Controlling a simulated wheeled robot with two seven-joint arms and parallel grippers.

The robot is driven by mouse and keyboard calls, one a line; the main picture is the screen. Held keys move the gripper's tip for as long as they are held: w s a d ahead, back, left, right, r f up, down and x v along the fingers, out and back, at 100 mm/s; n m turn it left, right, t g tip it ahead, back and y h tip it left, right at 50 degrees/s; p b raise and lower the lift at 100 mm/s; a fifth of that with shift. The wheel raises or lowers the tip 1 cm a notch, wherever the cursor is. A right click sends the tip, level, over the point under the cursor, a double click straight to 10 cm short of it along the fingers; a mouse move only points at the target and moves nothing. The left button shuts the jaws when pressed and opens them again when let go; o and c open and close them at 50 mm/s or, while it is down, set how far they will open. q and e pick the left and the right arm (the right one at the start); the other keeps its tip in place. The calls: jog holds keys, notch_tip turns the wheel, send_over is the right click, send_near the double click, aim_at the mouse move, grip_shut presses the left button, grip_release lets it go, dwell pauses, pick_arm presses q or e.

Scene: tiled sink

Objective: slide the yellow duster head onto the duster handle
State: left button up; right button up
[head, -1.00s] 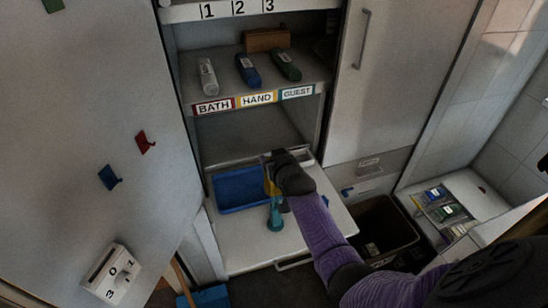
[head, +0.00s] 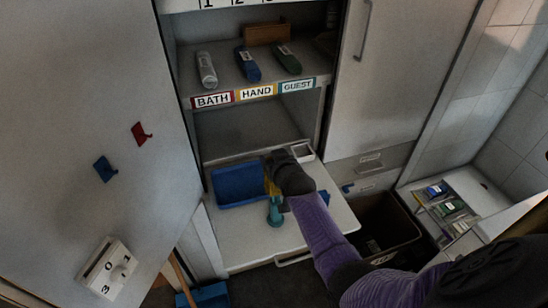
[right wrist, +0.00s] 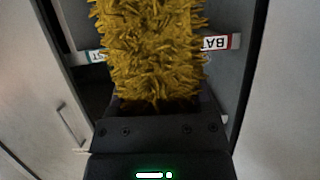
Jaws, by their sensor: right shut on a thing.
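My right gripper (head: 270,172) is shut on the yellow duster head (head: 271,187), over the pull-out shelf. In the right wrist view the duster head (right wrist: 150,50) is a shaggy yellow block rising from between the jaws. The teal duster handle (head: 275,213) stands on the pull-out shelf (head: 240,247), just below the duster head in the head view. The gripper and forearm cover part of this area, and I cannot tell whether head and handle touch. My left gripper is not in view.
A blue tray (head: 238,186) lies left of the handle on the pull-out shelf. A dark bin (head: 385,232) is at right. A cabinet door (head: 85,130) with hooks fills the left.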

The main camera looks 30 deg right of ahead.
jog(key=shift+f+b, duration=1.8)
jog(key=shift+f, duration=0.45)
jog(key=o, duration=1.3)
jog(key=shift+c, duration=0.2)
jog(key=shift+s+r+p, duration=0.25)
jog(key=shift+s+p, duration=0.05)
jog(key=p+v, duration=0.3)
jog(key=v, duration=0.6)
jog(key=shift+s, duration=0.15)
jog(key=shift+a+f, duration=0.1)
